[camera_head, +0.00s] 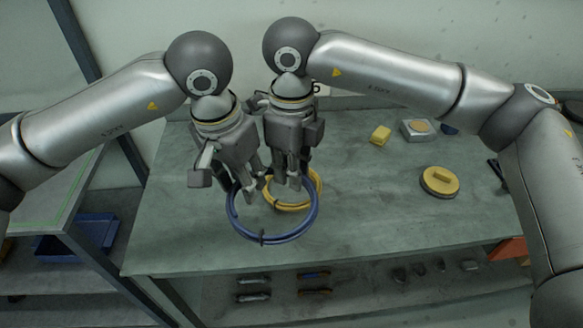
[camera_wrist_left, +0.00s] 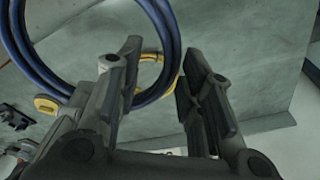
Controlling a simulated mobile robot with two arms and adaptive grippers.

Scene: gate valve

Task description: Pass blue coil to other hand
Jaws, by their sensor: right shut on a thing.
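The blue coil (camera_head: 285,236) hangs as a tilted ring above the workbench, below both hands. My right gripper (camera_head: 290,184) is shut on the blue coil at its upper part. My left gripper (camera_head: 248,190) is beside it on the left, close to the coil's upper left side. In the left wrist view the left fingers (camera_wrist_left: 163,75) stand apart, with a stretch of the blue coil (camera_wrist_left: 171,35) showing in the gap between them. I cannot tell whether they touch it. The far part of the coil near the right fingers is partly hidden.
A yellow coil (camera_head: 284,207) lies on the workbench (camera_head: 380,235) behind the blue one. A yellow block (camera_head: 380,135), a small box (camera_head: 418,131) and a round yellow-topped piece (camera_head: 439,181) stand to the right. A blue bin (camera_head: 92,234) is lower left. The bench's front centre is clear.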

